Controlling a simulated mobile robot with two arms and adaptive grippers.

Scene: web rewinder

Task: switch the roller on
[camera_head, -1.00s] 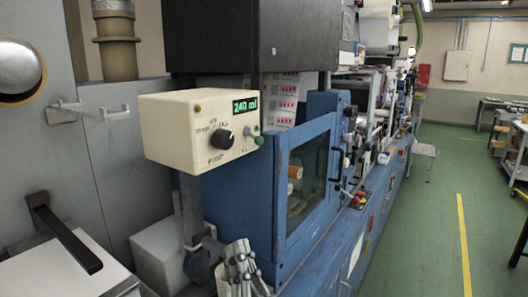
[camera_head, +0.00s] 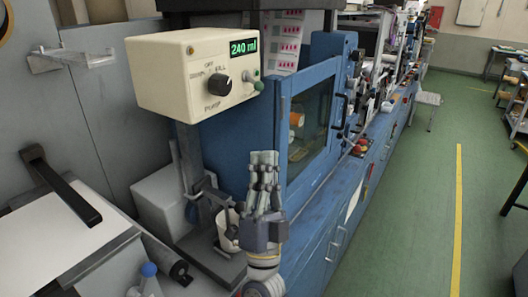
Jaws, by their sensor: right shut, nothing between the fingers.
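A cream control box (camera_head: 165,77) stands at the upper left, with a green display reading "240 ml". A black rotary knob (camera_head: 217,84) sits on its front face, labelled "PUMP" below and with small lettering around it. My right gripper (camera_head: 264,160) points up, shut and empty, below and to the right of the box, in front of the blue machine. It is apart from the knob and the toggle. My left gripper is not in view.
The blue machine (camera_head: 232,150) with a clear door runs back to the right. A white cup (camera_head: 228,229) on a stand is just left of my right gripper. The green floor at right is open.

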